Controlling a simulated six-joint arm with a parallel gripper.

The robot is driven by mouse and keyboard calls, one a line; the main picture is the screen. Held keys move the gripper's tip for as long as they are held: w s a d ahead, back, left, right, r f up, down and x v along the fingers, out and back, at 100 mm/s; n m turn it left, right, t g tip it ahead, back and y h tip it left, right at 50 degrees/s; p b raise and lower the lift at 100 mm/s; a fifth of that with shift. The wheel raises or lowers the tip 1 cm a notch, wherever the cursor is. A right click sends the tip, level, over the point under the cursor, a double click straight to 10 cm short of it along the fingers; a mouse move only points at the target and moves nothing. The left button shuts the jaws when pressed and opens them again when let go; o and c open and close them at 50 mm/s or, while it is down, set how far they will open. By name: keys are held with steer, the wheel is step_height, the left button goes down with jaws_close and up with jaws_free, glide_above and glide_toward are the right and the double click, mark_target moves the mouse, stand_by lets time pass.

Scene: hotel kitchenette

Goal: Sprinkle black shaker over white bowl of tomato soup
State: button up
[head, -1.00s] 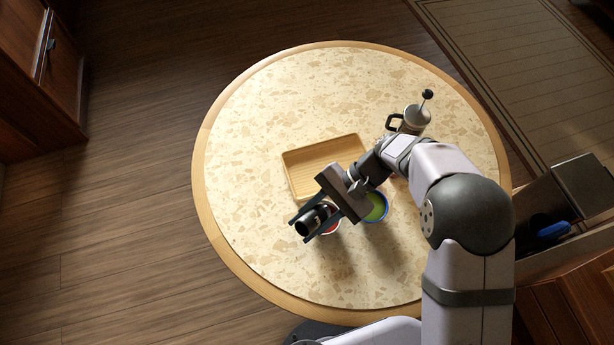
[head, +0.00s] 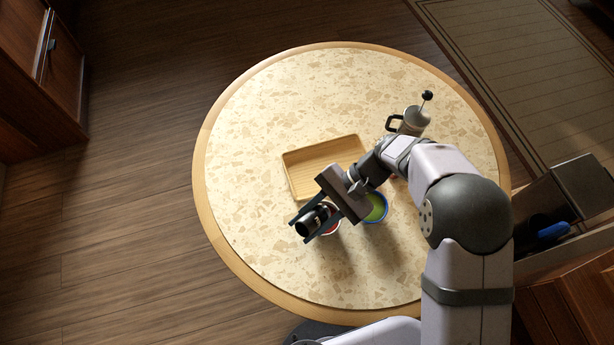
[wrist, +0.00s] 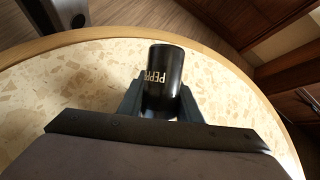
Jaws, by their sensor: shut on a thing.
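The black shaker (head: 312,221) is held between the fingers of my gripper (head: 314,222), which is shut on it. In the wrist view the black shaker (wrist: 164,78) shows pale lettering that reads "PEPP", between the two fingers (wrist: 160,100). The shaker is tilted well over, above the table. The white bowl of tomato soup (head: 334,229) is mostly hidden under my gripper and the shaker; only a bit of white rim and red shows at the shaker's right side. How high the shaker is above the bowl cannot be told.
A blue bowl with green contents (head: 377,208) stands just right of my gripper. A wooden tray (head: 292,158) lies behind it. A lidded metal pot with a black knob (head: 415,118) stands at the back right. The left part of the round table (head: 245,170) is clear.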

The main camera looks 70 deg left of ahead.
steer(key=shift+r, duration=0.1)
steer(key=shift+r+p, duration=0.5)
steer(key=shift+p, duration=0.1)
steer(key=shift+f, duration=0.2)
steer(key=shift+f+b, duration=0.4)
steer(key=shift+f, duration=0.05)
